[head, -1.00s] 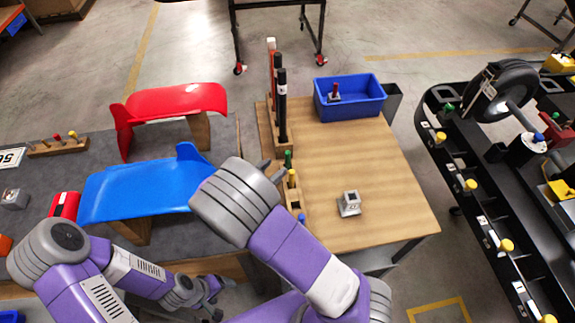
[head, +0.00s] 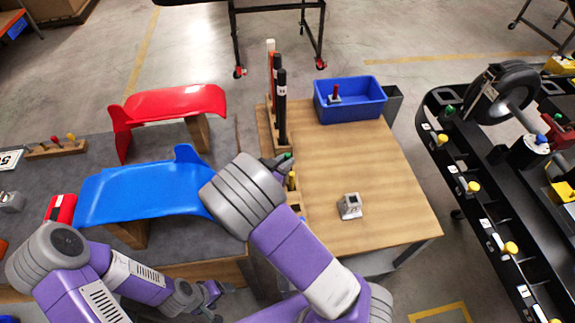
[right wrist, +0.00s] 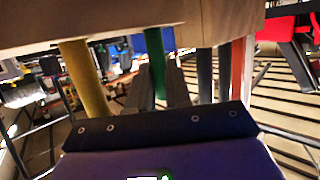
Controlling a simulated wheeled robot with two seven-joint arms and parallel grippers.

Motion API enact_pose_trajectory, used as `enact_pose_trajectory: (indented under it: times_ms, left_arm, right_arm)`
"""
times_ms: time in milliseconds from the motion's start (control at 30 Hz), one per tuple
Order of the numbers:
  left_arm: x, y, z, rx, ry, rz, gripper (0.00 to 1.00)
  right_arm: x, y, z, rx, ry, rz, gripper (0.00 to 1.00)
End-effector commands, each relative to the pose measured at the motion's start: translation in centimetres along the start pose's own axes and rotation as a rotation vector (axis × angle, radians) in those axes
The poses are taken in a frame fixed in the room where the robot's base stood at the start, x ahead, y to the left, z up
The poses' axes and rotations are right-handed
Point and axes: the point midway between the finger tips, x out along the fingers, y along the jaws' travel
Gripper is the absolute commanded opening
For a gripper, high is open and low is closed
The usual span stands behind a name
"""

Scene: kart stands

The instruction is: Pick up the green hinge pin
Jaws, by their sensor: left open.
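The green hinge pin (head: 288,155) stands upright in a wooden rack (head: 297,200) on the left edge of the wooden table. My right gripper (head: 281,160) is at the green pin, partly hidden by its own wrist. In the right wrist view, the green pin (right wrist: 155,70) shows between the two dark fingers (right wrist: 159,85), which stand apart on either side of it; whether they touch it I cannot tell. My left gripper (head: 212,290) is open and empty, low in front of the grey table.
A yellow pin (head: 292,181) stands close in front of the green one. Tall black and red rods (head: 281,105) stand just behind. A blue bin (head: 349,98) and a small grey block (head: 349,206) are on the wooden table (head: 375,165). Blue and red panels (head: 140,190) are at left.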

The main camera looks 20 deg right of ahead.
Motion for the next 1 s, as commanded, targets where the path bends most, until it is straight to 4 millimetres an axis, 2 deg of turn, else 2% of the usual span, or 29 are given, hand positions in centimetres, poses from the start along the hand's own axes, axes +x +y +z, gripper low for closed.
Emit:
enact_pose_trajectory:
  times_ms: [333,433,567,800,1000]
  left_arm:
    - [0.0,0.0,0.0,0.000,0.000,0.000,0.74]
    - [-0.2,0.1,0.0,0.000,0.000,0.000,0.74]
    - [-1.0,0.4,0.1,0.000,0.000,0.000,0.74]
    - [-2.6,1.0,0.1,0.000,0.000,0.000,0.74]
    - [-3.6,1.4,0.2,0.000,0.000,0.000,0.74]
  right_arm:
    - [0.0,0.0,0.0,0.000,0.000,0.000,0.00]
    - [-0.2,0.0,-0.6,0.001,0.000,-0.001,0.00]
    - [-0.8,0.0,-2.6,0.004,-0.001,-0.001,0.00]
    - [-2.3,0.0,-7.3,0.004,-0.001,-0.001,0.00]
    - [-3.1,0.0,-9.8,0.002,0.000,-0.001,0.00]
